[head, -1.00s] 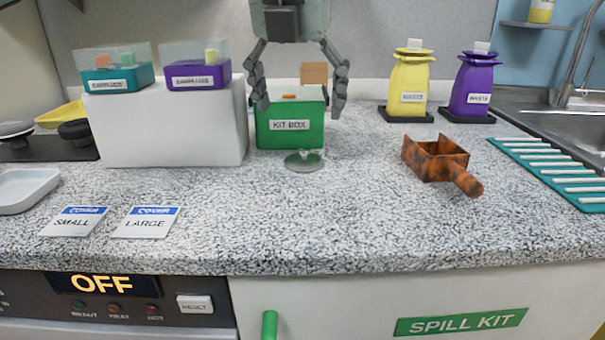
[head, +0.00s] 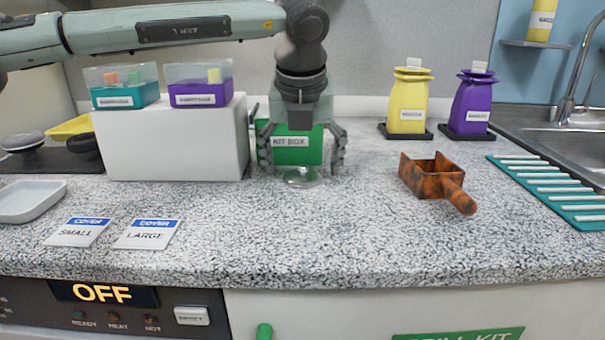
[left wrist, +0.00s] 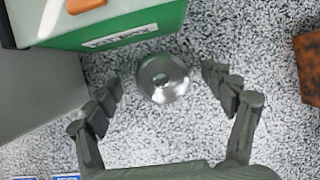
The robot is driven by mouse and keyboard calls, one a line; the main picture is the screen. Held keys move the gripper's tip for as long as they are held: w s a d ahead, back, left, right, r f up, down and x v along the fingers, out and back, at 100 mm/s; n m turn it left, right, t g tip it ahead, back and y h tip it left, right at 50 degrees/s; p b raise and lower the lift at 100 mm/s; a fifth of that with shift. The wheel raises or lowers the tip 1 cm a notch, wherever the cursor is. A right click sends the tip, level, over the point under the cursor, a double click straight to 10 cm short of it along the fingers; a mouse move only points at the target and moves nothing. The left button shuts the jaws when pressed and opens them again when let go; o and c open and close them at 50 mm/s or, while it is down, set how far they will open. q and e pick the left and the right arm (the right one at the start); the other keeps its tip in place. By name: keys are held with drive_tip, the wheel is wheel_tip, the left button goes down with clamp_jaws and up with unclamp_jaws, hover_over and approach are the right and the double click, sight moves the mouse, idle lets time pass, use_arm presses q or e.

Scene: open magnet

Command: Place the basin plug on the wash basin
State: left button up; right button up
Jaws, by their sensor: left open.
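The basin plug (head: 300,178), a round silvery disc with a small raised knob, lies on the speckled worktop just in front of the green kit box. In the left wrist view the plug (left wrist: 163,78) sits between the fingertips, with space on both sides. My left gripper (head: 302,166) points down over it, open and empty; its fingers (left wrist: 161,77) do not visibly touch the plug. The wash basin (head: 585,153) is a steel sink at the right edge, only partly in view, with a tall tap (head: 568,100). My right gripper is not in view.
The kit box (head: 291,143) is close behind the gripper, with a white block (head: 170,145) to its left. A rusty scoop (head: 432,181), yellow bottle (head: 408,100), purple bottle (head: 473,103) and teal ribbed mat (head: 552,190) lie towards the basin. The worktop's front middle is clear.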

use_arm(q)
drive_tip(key=c, duration=1.3)
drive_tip(key=shift+r, duration=0.15)
